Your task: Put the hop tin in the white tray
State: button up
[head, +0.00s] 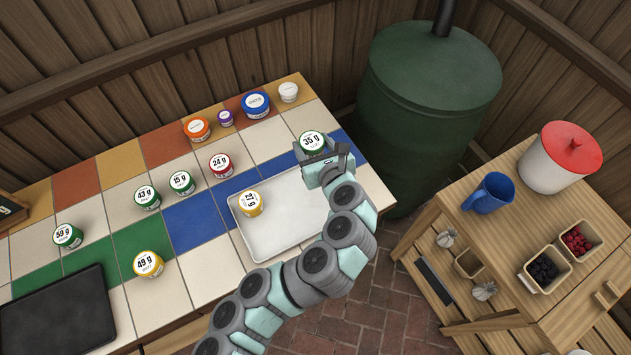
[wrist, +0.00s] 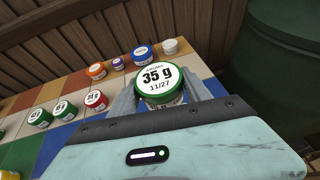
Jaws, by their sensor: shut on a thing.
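My gripper (head: 325,165) is shut on a green tin (head: 311,143) with a white lid label reading 35 g. In the wrist view this tin (wrist: 157,80) sits between the two fingers, its label facing the camera. It is above the back right part of the white tray (head: 256,247) or just beyond its edge; I cannot tell its exact height. My arm covers the tray's right side.
Green tins marked 43 g (head: 147,198), 15 g (head: 181,183) and 59 g (head: 68,236), a red 24 g tin (head: 221,165) and a yellow 49 g tin (head: 148,264) stand on the tiles. A black tray (head: 60,315) lies front left. A green barrel (head: 425,110) stands close at right.

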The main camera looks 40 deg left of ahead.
notch_tip(320, 180, down, 14)
jog(key=b, duration=0.3)
jog(key=shift+d+r+b, duration=0.1)
jog(key=shift+r+b, duration=0.05)
jog(key=shift+b, duration=0.15)
jog(key=o, duration=1.1)
jog(key=shift+r, duration=0.1)
jog(key=p+v, duration=0.2)
jog(key=v, duration=1)
